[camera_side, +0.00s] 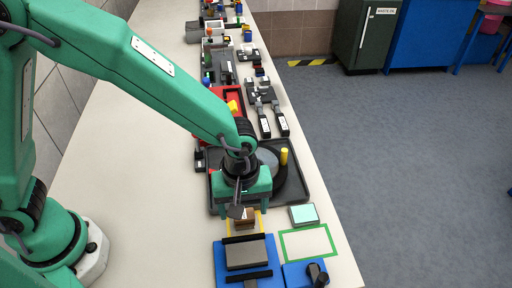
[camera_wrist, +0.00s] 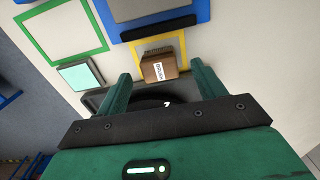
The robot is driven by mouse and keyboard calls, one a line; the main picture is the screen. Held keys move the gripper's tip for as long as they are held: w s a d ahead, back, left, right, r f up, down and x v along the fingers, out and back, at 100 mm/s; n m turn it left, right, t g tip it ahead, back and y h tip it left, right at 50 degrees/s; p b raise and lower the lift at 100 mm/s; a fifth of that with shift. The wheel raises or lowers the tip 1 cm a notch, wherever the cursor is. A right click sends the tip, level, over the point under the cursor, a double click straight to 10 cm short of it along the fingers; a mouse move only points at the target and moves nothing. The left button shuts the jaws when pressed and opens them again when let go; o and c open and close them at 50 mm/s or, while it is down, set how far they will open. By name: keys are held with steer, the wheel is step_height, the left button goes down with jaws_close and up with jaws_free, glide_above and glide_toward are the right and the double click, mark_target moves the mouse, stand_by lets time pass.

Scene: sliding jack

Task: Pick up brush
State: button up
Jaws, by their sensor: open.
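The brush is a small brown block with a white label (camera_wrist: 158,67), lying inside a yellow square outline (camera_wrist: 181,40) on the table. In the side view the brush (camera_side: 246,218) sits just in front of my gripper and is partly covered by it. My gripper (camera_wrist: 160,82) is open, with one green finger to each side of the brush in the wrist view. In the side view my gripper (camera_side: 245,205) hangs low over the edge of a dark tray. I cannot tell how high the fingertips are above the table.
A blue fixture with a grey plate (camera_side: 246,254) stands right in front of the brush. A pale green block (camera_side: 303,214) and a green outline (camera_side: 308,242) lie to the right. The dark tray (camera_side: 318,190) holds a yellow peg (camera_side: 284,156). The table at left is clear.

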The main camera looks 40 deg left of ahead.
mark_target(244, 216)
steer(key=shift+w+f, duration=0.1)
steer(key=shift+f, duration=2)
steer(key=c, duration=1.1)
steer(key=shift+r, duration=0.1)
steer(key=shift+r, duration=0.8)
step_height(244, 216, up, 2)
steer(key=shift+r, duration=0.15)
steer(key=s+d+r, duration=0.1)
steer(key=s+r, duration=0.1)
steer(key=s, duration=0.1)
steer(key=s+d+r, duration=0.1)
steer(key=s+r, duration=0.1)
steer(key=s, duration=0.2)
steer(key=s+d+r, duration=0.2)
steer(key=s+r, duration=0.1)
steer(key=s, duration=0.1)
steer(key=shift+o, duration=0.7)
steer(key=shift+a, duration=0.1)
